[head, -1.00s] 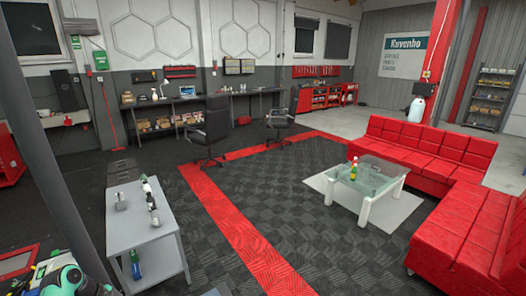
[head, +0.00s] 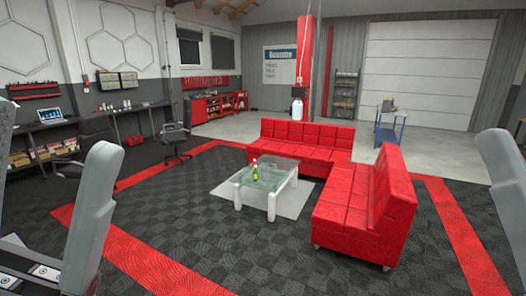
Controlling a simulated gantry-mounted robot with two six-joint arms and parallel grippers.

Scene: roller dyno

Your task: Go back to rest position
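The task names no object, only my own arms. My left gripper (head: 54,128) stands upright, close to the camera at the left edge of the head view. Its two grey fingers are wide apart, with nothing between them and part of the palm showing below. My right gripper (head: 505,170) shows only as one grey finger at the right edge. The rest of it is cut off, so its opening cannot be told.
A red sofa (head: 350,205) stands around a glass coffee table (head: 257,190) bearing a green bottle (head: 254,171). An office chair (head: 173,140) stands near the workbench (head: 145,108). A blue side table (head: 391,117) is farther back. The dark tiled floor in front is clear.

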